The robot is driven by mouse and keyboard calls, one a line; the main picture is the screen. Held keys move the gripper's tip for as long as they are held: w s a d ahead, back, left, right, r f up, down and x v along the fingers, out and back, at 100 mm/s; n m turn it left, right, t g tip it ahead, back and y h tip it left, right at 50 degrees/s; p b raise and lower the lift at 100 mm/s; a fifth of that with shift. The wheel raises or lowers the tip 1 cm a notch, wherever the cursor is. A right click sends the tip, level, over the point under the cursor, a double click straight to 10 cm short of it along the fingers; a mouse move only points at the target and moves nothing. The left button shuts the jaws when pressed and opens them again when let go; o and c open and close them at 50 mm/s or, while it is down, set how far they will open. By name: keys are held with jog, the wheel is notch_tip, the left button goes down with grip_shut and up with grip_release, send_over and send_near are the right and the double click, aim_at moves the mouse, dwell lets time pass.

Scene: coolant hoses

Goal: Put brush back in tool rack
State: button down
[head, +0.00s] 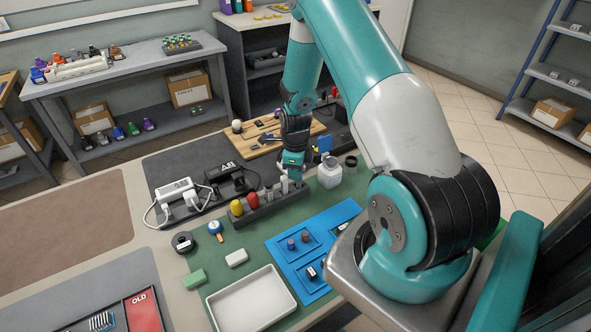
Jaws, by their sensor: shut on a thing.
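The tool rack (270,209) is a long dark grey block on the green mat, with a yellow handle (237,207) and a red handle (252,200) standing in its left part. My gripper (292,176) points down over the right part of the rack. It is shut on a thin thing, which I take to be the brush; the gripper and the small scale hide most of it. I cannot tell whether its lower end is in a rack slot or just above it.
A white bottle (329,173) stands close to the right of my gripper. A white power adapter (176,191) and a black box (229,180) lie left of the rack. A blue tray (287,262) and white tray (250,302) lie in front. A wooden board (252,143) lies behind.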

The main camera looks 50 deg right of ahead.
jog(key=shift+f, duration=0.3)
jog(key=shift+f, duration=0.1)
jog(key=shift+f+b, duration=0.75)
jog(key=shift+b, duration=0.05)
jog(key=shift+f, duration=0.1)
dwell(0.4)
jog(key=shift+c, duration=1.9)
grip_release()
jog(key=shift+r+p, duration=1.95)
jog(key=shift+r, duration=0.85)
